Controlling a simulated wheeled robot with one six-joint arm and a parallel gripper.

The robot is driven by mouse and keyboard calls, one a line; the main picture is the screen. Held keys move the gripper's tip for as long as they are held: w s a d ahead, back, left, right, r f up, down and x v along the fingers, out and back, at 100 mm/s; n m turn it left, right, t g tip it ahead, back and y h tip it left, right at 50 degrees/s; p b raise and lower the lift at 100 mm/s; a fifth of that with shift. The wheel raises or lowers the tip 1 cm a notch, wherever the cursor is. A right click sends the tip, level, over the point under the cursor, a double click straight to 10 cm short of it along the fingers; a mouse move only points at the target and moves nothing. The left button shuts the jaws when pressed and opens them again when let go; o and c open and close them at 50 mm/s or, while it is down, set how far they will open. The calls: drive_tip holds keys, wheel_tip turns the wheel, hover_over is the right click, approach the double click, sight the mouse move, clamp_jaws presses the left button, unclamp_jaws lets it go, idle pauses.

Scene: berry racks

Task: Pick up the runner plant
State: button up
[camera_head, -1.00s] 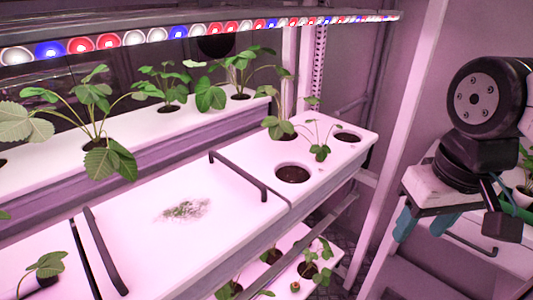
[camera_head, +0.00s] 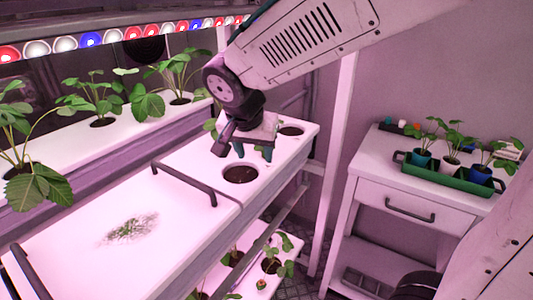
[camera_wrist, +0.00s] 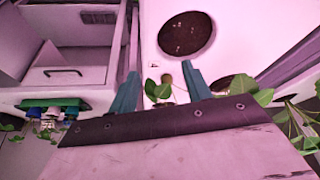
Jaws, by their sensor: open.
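The runner plant (camera_wrist: 157,91) shows in the wrist view as a few small green leaves between my gripper's fingers, with a small brown piece beside them. In the head view it is hidden behind my gripper (camera_head: 253,153). My gripper (camera_wrist: 160,72) is open, its two teal fingers spread either side of the leaves and pointing down at the white rack top. I cannot tell whether the fingers touch the plant. The larger mother plant (camera_wrist: 244,90) is right of the fingers in the wrist view; a few leaves show left of the gripper in the head view (camera_head: 210,125).
A soil-filled hole (camera_head: 240,175) lies just in front of the gripper, another hole (camera_head: 291,131) behind it. A black handle (camera_head: 185,182) rises from the rack top at left. A white cabinet (camera_head: 365,190) with a green tray (camera_head: 450,176) of potted plants stands right.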

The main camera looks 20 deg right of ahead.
drive_tip(key=w+d, duration=0.4)
drive_tip(key=w, duration=0.1)
drive_tip(key=shift+w+d, duration=0.1)
drive_tip(key=shift+w, duration=0.2)
drive_tip(key=x, duration=0.5)
drive_tip(key=shift+w+d, duration=0.15)
drive_tip(key=shift+w, duration=0.1)
drive_tip(key=shift+c, duration=0.3)
drive_tip(key=c, duration=0.8)
